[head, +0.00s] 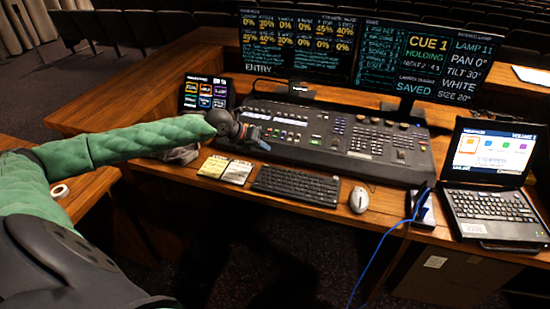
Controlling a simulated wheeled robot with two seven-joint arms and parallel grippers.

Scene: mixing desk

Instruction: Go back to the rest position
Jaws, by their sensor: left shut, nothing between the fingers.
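My left arm comes in from the left in a green padded sleeve and reaches over the wooden desk (215,195). My left gripper (262,143) is at the left end of the mixing console (330,138), small in the picture, over its left-hand controls. It is shut and holds nothing. I cannot tell whether its fingertips touch the console. My right gripper is not in view.
Two monitors (297,45) (420,55) stand behind the console, with a tablet (205,94) to their left. In front are sticky notes (226,169), a keyboard (295,185) and a mouse (359,199). A laptop (492,205) stands right. A blue cable (385,237) hangs over the front edge.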

